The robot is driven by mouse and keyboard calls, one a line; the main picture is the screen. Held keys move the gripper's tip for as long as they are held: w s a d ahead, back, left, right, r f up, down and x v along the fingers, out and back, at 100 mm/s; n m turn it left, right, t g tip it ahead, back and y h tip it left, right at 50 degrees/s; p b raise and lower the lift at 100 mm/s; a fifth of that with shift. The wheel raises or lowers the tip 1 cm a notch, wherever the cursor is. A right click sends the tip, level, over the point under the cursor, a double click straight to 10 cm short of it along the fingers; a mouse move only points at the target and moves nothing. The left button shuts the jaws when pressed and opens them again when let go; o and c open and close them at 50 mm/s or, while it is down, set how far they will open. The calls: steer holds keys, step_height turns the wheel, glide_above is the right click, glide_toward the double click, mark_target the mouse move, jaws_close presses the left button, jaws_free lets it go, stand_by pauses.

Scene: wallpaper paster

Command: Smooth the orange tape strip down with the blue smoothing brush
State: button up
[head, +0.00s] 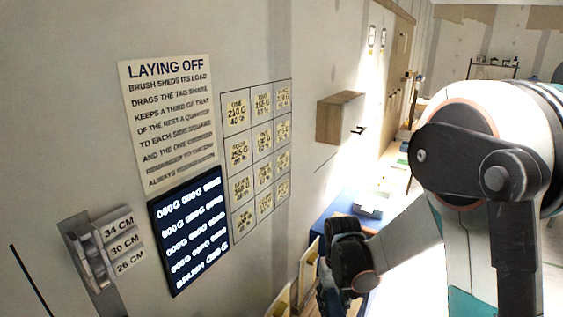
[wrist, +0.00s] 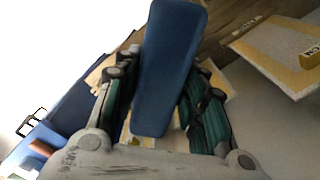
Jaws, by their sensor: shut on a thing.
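In the wrist view a long blue block-like piece, which looks like the blue smoothing brush (wrist: 170,65), stands between the fingers of my gripper (wrist: 160,110). The gripper is shut on it, with a green-padded finger on each side. The brush's bristles cannot be made out. In the head view my gripper (head: 335,275) is low in the picture, right of the wall, and the brush cannot be told apart there. I cannot make out an orange tape strip for certain in either view.
The wall bears a "Laying off" sign (head: 168,120), a dark display (head: 188,230), a grid chart (head: 257,150) and a slider with cm marks (head: 90,255). A wooden box (head: 338,117) juts from the wall. A yellow-edged board (wrist: 275,50) lies right of the gripper.

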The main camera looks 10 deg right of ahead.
steer(key=shift+f+b, duration=0.35)
steer(key=shift+f, duration=0.35)
steer(key=f+b, duration=0.2)
steer(key=b, duration=0.1)
steer(key=a+f+b, duration=0.1)
steer(key=f+b, duration=0.1)
steer(key=shift+w, duration=0.35)
steer(key=w+a+r+m+t+y+p, duration=0.1)
steer(key=w+a+r+y+p, duration=0.25)
steer(key=r, duration=0.95)
steer(key=w+a+r+m+y+p, duration=0.15)
steer(key=a+r+p, duration=0.45)
steer(key=r, duration=0.6)
steer(key=w+a+r+t+y+p, duration=0.15)
steer(key=a+r+y+p, duration=0.35)
steer(key=r, duration=0.8)
step_height(320, 180, up, 51)
steer(key=w+d+m+t+y+p, duration=0.1)
steer(key=m+t+y+p, duration=0.3)
steer(key=p, duration=1.5)
steer(key=w+m+t, duration=0.1)
steer(key=t, duration=0.3)
steer(key=shift+w+r+p, duration=0.15)
steer(key=shift+w+p, duration=0.05)
steer(key=shift+p, duration=0.2)
steer(key=shift+d+t, duration=0.1)
steer(key=shift+t, duration=0.15)
steer(key=x, duration=0.6)
steer(key=shift+a, duration=0.25)
